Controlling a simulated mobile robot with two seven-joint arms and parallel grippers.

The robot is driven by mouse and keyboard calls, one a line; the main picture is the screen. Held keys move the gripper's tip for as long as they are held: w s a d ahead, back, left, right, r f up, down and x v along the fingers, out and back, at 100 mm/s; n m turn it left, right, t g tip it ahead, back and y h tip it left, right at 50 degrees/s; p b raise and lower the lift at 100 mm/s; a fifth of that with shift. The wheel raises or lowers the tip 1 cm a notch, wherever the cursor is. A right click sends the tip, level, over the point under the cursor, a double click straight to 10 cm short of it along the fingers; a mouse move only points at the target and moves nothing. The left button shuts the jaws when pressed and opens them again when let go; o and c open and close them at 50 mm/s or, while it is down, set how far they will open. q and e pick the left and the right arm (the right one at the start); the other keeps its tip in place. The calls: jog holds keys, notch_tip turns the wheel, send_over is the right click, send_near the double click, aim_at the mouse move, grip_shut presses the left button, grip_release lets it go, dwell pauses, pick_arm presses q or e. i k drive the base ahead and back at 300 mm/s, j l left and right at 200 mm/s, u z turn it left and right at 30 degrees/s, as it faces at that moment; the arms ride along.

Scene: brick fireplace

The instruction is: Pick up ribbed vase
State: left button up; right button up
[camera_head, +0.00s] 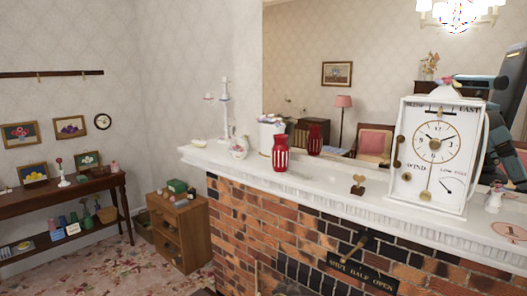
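The ribbed vase looks to be the red vase with white vertical ribs (281,155). It stands upright on the white mantel shelf (330,186) in the head view, left of the middle of the mantel. Its red reflection shows in the mirror just to its right. Nothing is touching the vase from the front. Neither gripper shows clearly. Dark and blue-grey robot parts appear at the right edge, partly behind the clock, and look like my reflection in the mirror.
A tall white clock (437,155) stands on the right of the mantel. A wooden cabinet (179,229) and side table stand left. Patterned floor lies between them.

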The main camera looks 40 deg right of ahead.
aim_at(280, 156)
jog(key=i+j+z, duration=0.1)
jog(key=i+z, duration=0.2)
jog(key=i+j+z, duration=0.15)
jog(key=i+z, duration=0.15)
jog(key=i, duration=0.15)
jog(key=i+j+z, duration=0.35)
jog(key=l, duration=0.1)
